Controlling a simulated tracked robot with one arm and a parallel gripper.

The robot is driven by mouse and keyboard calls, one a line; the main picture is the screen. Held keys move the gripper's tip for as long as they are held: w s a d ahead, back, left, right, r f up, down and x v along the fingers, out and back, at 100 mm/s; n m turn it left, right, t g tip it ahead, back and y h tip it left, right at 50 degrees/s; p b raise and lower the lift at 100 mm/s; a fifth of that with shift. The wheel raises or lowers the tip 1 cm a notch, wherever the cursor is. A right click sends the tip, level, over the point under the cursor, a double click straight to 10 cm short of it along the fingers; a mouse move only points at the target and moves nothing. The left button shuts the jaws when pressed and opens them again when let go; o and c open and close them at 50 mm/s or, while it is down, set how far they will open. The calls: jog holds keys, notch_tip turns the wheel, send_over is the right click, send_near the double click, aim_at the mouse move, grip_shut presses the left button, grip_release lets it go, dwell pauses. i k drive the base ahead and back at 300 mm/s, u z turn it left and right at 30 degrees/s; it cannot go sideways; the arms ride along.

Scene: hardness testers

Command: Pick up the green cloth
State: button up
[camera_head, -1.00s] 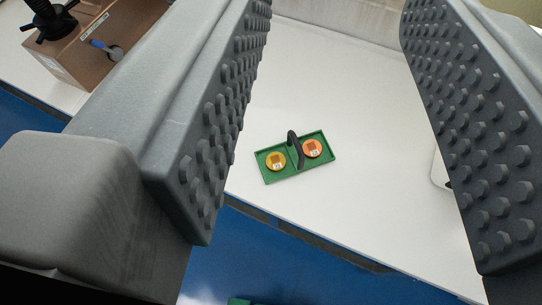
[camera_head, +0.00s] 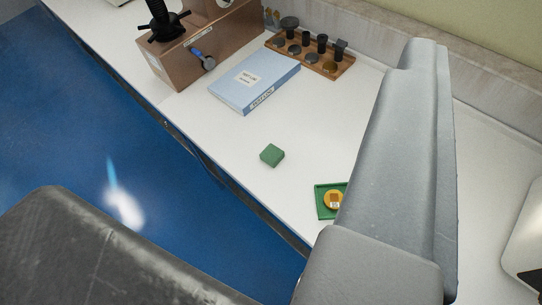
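A small green, block-shaped piece (camera_head: 272,155), seemingly the folded green cloth, lies on the white bench top left of the green tray. Nothing touches it. One grey finger of my gripper (camera_head: 400,170) fills the right of the view, seen from its smooth outer side; the studded pad does not show. The other finger is not in view, so the gap cannot be seen. The finger is to the right of the green piece, apart from it in the picture.
A green tray (camera_head: 321,203) with a yellow disc is partly hidden by the finger. A blue book (camera_head: 250,85), a wooden rack (camera_head: 335,68) with dark pieces and a brown box (camera_head: 190,60) stand farther back. Bench is clear around the green piece; its front edge drops to blue floor.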

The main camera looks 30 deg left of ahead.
aim_at(272, 155)
jog(key=u, duration=0.05)
jog(key=k, duration=0.45)
jog(key=z, duration=0.55)
jog(key=i, duration=1.35)
jog(key=u, duration=0.65)
